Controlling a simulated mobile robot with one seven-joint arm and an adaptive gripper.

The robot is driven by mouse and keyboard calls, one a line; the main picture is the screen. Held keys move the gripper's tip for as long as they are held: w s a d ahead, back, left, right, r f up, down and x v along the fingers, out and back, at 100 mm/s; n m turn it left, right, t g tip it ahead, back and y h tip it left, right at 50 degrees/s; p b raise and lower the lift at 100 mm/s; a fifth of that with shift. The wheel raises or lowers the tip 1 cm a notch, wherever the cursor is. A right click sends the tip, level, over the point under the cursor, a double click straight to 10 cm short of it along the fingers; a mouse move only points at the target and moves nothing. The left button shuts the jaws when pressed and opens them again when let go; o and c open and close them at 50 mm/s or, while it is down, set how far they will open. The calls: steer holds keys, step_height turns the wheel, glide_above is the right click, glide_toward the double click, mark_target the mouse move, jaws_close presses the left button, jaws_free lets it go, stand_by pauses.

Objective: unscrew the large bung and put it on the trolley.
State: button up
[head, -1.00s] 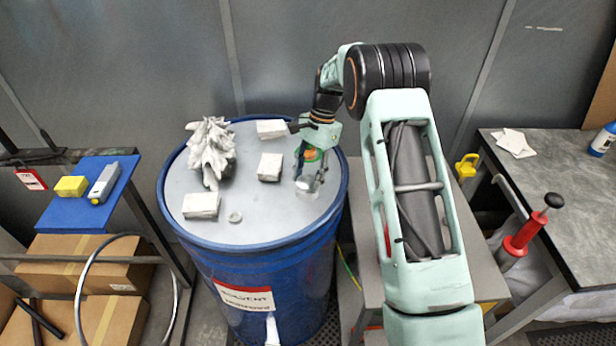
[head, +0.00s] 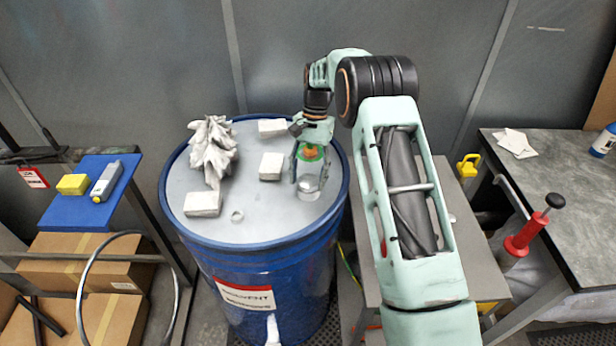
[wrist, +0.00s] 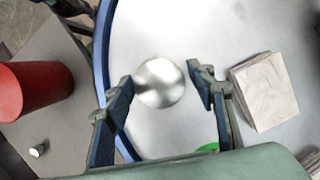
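The large bung (head: 308,192) is a round silvery cap on the right part of the blue drum's lid (head: 250,190). In the wrist view the bung (wrist: 161,83) lies between my two fingertips. My gripper (head: 311,180) points down over it and is open, with a finger on either side. The left finger is very near the bung's edge, and a small gap shows at the right; contact is unclear. A grey-topped stand (head: 448,245), possibly the trolley, is right of the drum, partly hidden by my arm.
White blocks (head: 203,203), a crumpled white heap (head: 211,150) and a small ring-like fitting (head: 237,216) are on the lid. A red cylinder (wrist: 35,90) and a small silver piece (wrist: 38,151) stand on the grey top. A blue-topped rack (head: 100,205) is at left.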

steer(key=shift+d, duration=0.1)
steer(key=m+t+y+b, duration=0.1)
steer(key=m, duration=0.5)
steer(key=shift+w+d, duration=0.1)
steer(key=m+t+y, duration=0.1)
steer(key=m, duration=0.3)
steer(key=shift+m, duration=0.3)
steer(key=m+t, duration=0.1)
steer(key=m, duration=0.2)
steer(key=shift+r, duration=0.1)
steer(key=m, duration=0.2)
steer(key=m+t+p, duration=0.1)
steer(key=shift+s+r+m, duration=0.1)
steer(key=shift+s+m, duration=0.1)
steer(key=shift+m, duration=0.2)
steer(key=shift+w+m+t, duration=0.1)
steer(key=shift+m+t, duration=0.3)
steer(key=shift+m, duration=0.4)
steer(key=shift+m+t, duration=0.3)
steer(key=shift+m, duration=0.9)
steer(key=m, duration=0.2)
steer(key=m+t+h, duration=0.1)
steer(key=m, duration=0.2)
steer(key=shift+h, duration=0.3)
steer(key=shift+m, duration=0.6)
